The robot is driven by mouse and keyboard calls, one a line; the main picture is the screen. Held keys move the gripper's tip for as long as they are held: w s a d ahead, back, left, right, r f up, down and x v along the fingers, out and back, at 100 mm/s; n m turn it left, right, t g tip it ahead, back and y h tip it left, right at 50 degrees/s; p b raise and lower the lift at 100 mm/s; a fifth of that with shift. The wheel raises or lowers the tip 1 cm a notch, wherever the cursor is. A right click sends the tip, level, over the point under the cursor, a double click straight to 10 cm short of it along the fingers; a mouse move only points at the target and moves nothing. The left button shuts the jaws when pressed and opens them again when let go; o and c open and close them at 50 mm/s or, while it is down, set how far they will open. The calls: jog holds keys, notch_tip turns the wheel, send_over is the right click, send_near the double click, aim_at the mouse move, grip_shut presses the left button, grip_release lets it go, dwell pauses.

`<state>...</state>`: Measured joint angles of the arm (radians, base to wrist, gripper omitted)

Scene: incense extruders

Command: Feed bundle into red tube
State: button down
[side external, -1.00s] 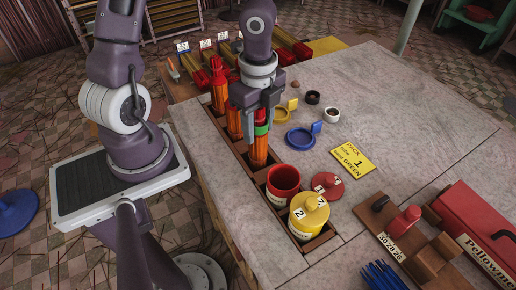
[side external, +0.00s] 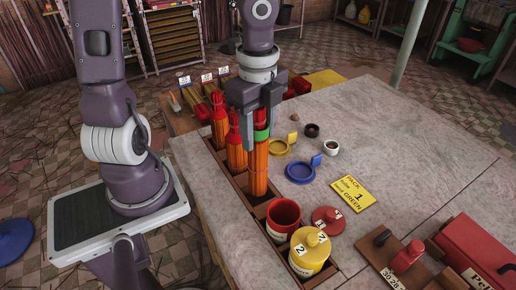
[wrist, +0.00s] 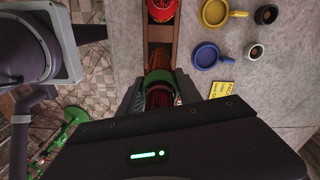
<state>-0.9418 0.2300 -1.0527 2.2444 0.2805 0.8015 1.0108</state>
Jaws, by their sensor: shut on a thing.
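My gripper (side external: 262,132) is shut on an orange stick bundle (side external: 258,172) with a green band and holds it upright over the wooden trough. The bundle also shows between the fingers in the wrist view (wrist: 159,98). The bundle's lower end is near the trough; its exact clearance is hard to tell. The red tube (side external: 284,217) stands open in the trough, nearer the camera than the bundle and apart from it. The red tube is not visible in the wrist view.
Two other red-topped bundles (side external: 236,148) stand behind in the trough. A closed yellow tube (side external: 310,255) stands beside the red one.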

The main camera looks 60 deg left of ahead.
notch_tip(320, 180, up, 14)
jog(key=shift+f, duration=0.25)
jog(key=d+m, duration=0.4)
jog(key=d, duration=0.5)
send_over(285, 204)
jog(key=s+d, duration=0.2)
jog(key=d, duration=0.1)
notch_tip(285, 204, down, 12)
jog(key=shift+a+r, duration=0.2)
jog(key=shift+a, duration=0.05)
dwell(0.4)
dwell(0.5)
jog(key=shift+f, duration=6.45)
jog(key=c, duration=0.7)
grip_release()
